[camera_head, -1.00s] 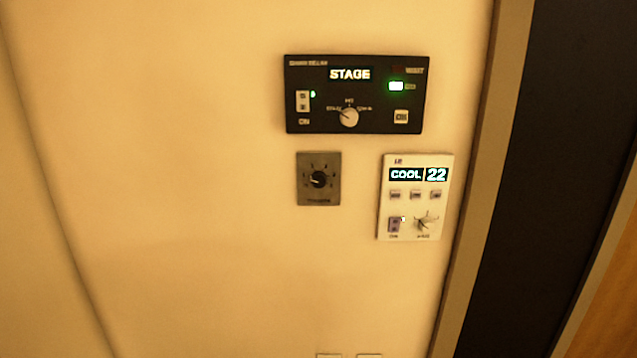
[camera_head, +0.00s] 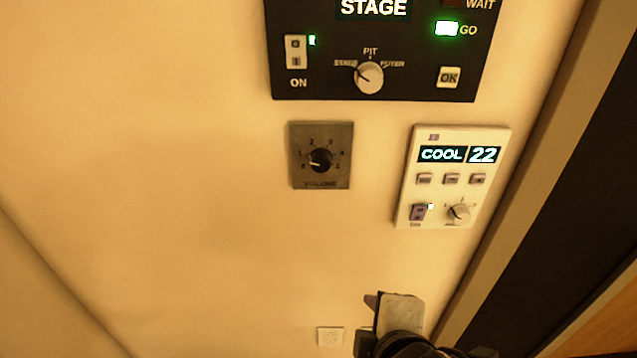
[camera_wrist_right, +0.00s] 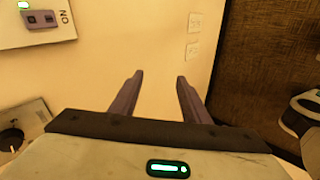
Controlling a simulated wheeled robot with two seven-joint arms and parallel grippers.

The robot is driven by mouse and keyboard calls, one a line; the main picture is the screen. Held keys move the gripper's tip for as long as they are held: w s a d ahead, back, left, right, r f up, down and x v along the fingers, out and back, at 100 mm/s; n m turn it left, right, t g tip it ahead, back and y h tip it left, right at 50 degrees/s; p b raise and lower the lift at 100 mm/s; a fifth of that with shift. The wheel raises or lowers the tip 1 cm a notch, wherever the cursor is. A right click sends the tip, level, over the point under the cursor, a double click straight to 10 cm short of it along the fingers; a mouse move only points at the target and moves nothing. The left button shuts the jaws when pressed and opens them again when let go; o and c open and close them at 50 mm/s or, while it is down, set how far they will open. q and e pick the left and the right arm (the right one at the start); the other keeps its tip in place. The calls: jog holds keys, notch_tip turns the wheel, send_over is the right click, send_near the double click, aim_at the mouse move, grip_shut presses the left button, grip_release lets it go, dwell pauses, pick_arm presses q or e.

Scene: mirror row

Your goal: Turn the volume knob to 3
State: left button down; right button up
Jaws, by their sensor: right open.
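The volume knob (camera_head: 320,160) is a black round knob on a small grey plate (camera_head: 321,183) marked VOLUME, with a scale from 0 to 5. Its white pointer line points left, close to the 0 mark. My right gripper (camera_head: 388,298) is at the bottom of the head view, below and right of the plate, clear of the knob. In the right wrist view its two fingers (camera_wrist_right: 160,76) are apart with nothing between them. A dark knob (camera_wrist_right: 11,139) on a grey plate shows at that view's left edge. My left gripper is not in view.
A black panel (camera_head: 328,80) reading STAGE sits above the plate. A white panel (camera_head: 408,195) reading COOL 22 sits to its right. A small wall socket (camera_head: 330,337) is low down. A door frame and dark door are at right. The wall left of the plate is bare.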

jog(key=w+a+r+n+t, duration=0.35)
jog(key=a+r+n, duration=0.25)
jog(key=r+n, duration=0.45)
jog(key=n+t, duration=0.7)
jog(key=n, duration=0.3)
send_near(320, 165)
jog(key=shift+m+g+h, duration=0.25)
jog(key=shift+g+h, duration=0.1)
jog(key=shift+h, duration=0.05)
jog(key=w, duration=0.8)
jog(key=shift+w+a+r, duration=0.1)
jog(key=shift+w+r, duration=0.1)
jog(key=shift+r, duration=0.15)
jog(key=shift+c, duration=0.2)
jog(key=c, duration=1)
